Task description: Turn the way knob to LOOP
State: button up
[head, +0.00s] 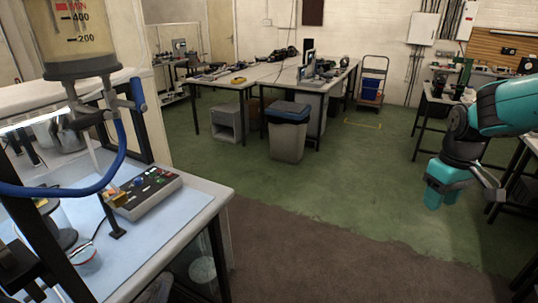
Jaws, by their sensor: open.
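A control box (145,192) with several coloured buttons or knobs on its sloped top sits on the blue-covered bench at the left. Its labels are too small to read, and I cannot tell which part is the way knob. A clear cylinder (75,45) with a graduated scale and amber liquid hangs above the bench at the upper left. A blue hose (110,172) curves below it. My gripper (493,193), at the end of my teal arm, is at the far right, open and empty, well away from the box.
The blue-covered bench (185,225) has stand posts, a clamp and glassware at its left. A grey bin (288,138) and work tables (275,75) stand farther back. Another bench (430,98) is behind my arm. The green and brown floor between is clear.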

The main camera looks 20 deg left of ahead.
aim_at(139, 180)
jog(key=u, duration=0.4)
jog(key=i, duration=0.75)
jog(key=u, duration=1.4)
jog(key=i, duration=0.95)
jog(key=u, duration=0.2)
